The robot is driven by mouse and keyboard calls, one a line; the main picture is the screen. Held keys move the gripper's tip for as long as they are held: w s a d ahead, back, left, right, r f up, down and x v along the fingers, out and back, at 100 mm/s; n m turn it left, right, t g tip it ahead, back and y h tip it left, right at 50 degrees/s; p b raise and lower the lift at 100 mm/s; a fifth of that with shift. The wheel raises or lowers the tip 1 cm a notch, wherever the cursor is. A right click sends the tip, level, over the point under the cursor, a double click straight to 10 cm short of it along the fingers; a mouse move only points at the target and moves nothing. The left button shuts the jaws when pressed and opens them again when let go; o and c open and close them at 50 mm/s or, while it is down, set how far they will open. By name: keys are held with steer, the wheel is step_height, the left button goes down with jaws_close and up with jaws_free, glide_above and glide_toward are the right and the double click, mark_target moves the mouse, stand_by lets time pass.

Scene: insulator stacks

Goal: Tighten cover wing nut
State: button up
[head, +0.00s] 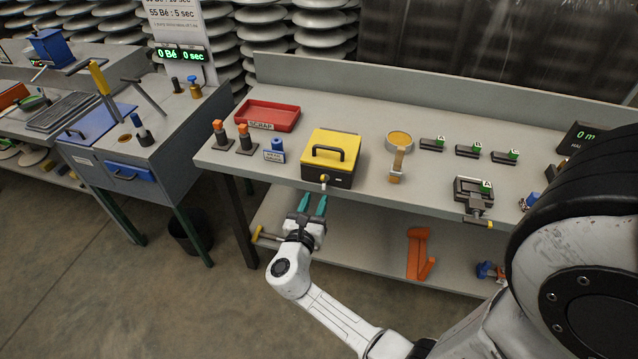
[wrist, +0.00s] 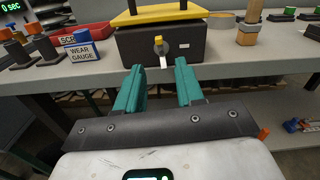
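A black box (head: 341,178) with a yellow lid (head: 331,150) and a black handle stands at the front edge of the bench. The lid is down. A small brass-yellow wing nut (head: 323,178) sits on the box's front face; in the wrist view the wing nut (wrist: 159,42) shows above a pale tab or bolt. My gripper (head: 312,206) is in front of and below the box, apart from it. Its two teal fingers (wrist: 156,88) are spread with nothing between them, pointing toward the box front, with the wing nut between and beyond the tips.
The bench edge (wrist: 240,74) lies just beyond my fingers. A wear gauge (head: 274,152) and orange-topped posts (head: 244,140) stand left of the box. A red scrap tray (head: 268,115) is behind them. An orange part (head: 418,253) lies on the lower shelf.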

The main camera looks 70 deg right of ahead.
mark_target(322, 184)
steer(key=d, duration=0.6)
steer(key=shift+w+d, duration=0.2)
steer(key=shift+d, duration=0.15)
steer(key=shift+c, duration=0.4)
jaws_close()
